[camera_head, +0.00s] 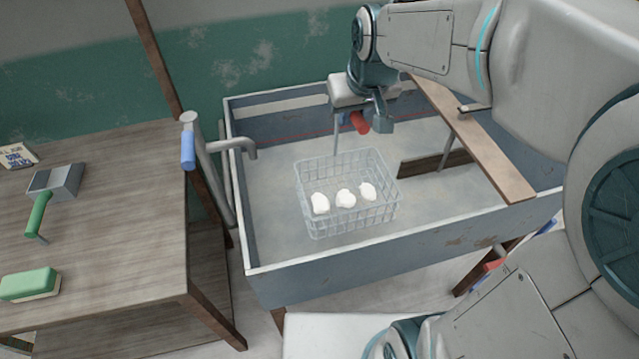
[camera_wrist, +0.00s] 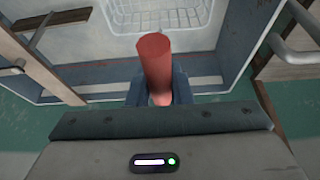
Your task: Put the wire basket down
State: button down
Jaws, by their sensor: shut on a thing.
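The wire basket (camera_head: 348,208) is a pale grey rectangular mesh crate. It sits upright on the basin floor (camera_head: 275,225), with three white lumps (camera_head: 345,198) in it. Part of its mesh also shows at the top of the wrist view (camera_wrist: 160,28). My gripper (camera_head: 360,118) is above the basin's far side, behind and above the basket, apart from it. In the wrist view my gripper (camera_wrist: 160,92) is shut on a red cylinder (camera_wrist: 154,62), which also shows in the head view (camera_head: 358,123). What the cylinder belongs to is unclear.
The basin has raised walls (camera_head: 400,248). A wooden plank (camera_head: 478,145) crosses its right part, and a dark upright board (camera_head: 430,164) stands beside the basket. A tap with a blue handle (camera_head: 188,150) is at the left. A wooden table (camera_head: 110,215) holds a green-handled tool (camera_head: 40,215) and a green block (camera_head: 28,284).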

jog(key=w+a+f, duration=0.6)
jog(key=w+f, duration=0.3)
jog(key=f, duration=0.4)
jog(key=shift+w+a+f, duration=0.15)
jog(key=shift+w+f, duration=0.1)
jog(key=shift+w, duration=0.15)
jog(key=shift+f, duration=0.15)
jog(key=c, duration=1.3)
grip_release()
jog(key=v, duration=1.2)
jog(key=shift+s, duration=0.15)
